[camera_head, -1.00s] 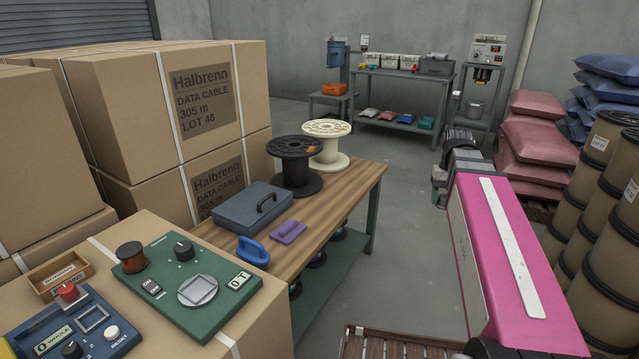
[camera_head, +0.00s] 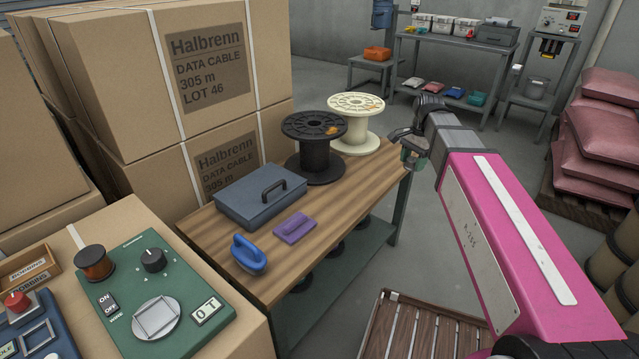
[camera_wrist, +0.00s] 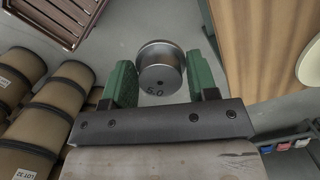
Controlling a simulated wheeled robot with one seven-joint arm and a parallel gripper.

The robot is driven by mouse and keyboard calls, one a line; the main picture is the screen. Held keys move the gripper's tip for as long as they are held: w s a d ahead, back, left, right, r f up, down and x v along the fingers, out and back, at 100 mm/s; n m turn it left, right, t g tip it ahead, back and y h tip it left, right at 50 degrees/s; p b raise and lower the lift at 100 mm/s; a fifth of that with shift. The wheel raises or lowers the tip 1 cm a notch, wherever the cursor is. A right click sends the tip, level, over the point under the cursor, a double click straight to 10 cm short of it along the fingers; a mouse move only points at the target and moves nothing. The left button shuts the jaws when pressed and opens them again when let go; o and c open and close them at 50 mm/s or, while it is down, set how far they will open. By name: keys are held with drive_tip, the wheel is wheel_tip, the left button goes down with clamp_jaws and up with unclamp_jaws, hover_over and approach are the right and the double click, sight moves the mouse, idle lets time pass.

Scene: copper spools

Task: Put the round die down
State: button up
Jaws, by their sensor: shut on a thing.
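The round die is a short grey metal cylinder (camera_wrist: 161,68) with "5.0" and a small hole on its face. In the wrist view it sits between the green fingers of my gripper (camera_wrist: 159,82), which is shut on it. In the head view my gripper (camera_head: 412,150) is near the far right end of the wooden workbench (camera_head: 238,290), seen small, and the die is hard to make out there. The wrist view shows grey floor behind the die, with the bench top (camera_wrist: 270,40) to the right.
A wooden pallet (camera_head: 410,335) is on the floor. Tall cartons (camera_head: 205,60) stand left.

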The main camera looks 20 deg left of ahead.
drive_tip(key=s+a+f+m, duration=0.1)
drive_tip(key=s+a+m, duration=0.2)
drive_tip(key=a, duration=0.7)
drive_tip(key=s+a+f+m, duration=0.2)
drive_tip(key=s+a, duration=0.2)
drive_tip(key=a, duration=0.6)
drive_tip(key=s+a+f+m, duration=0.1)
drive_tip(key=s+a+m, duration=0.2)
drive_tip(key=a, duration=0.6)
hover_over(344, 195)
drive_tip(key=shift+t+y, duration=0.3)
drive_tip(key=shift+t, duration=0.1)
wheel_tip(344, 195, down, 8)
drive_tip(key=shift+w+d+r, duration=0.1)
drive_tip(key=shift+w+r, duration=0.05)
drive_tip(key=shift+r, duration=0.1)
drive_tip(key=shift+f, duration=1.95)
drive_tip(key=shift+f, duration=0.15)
drive_tip(key=o, duration=1.1)
drive_tip(key=r, duration=0.4)
drive_tip(key=d+r, duration=0.1)
drive_tip(key=r, duration=0.7)
drive_tip(key=shift+w+d+r, duration=0.15)
drive_tip(key=shift+w+d, duration=0.05)
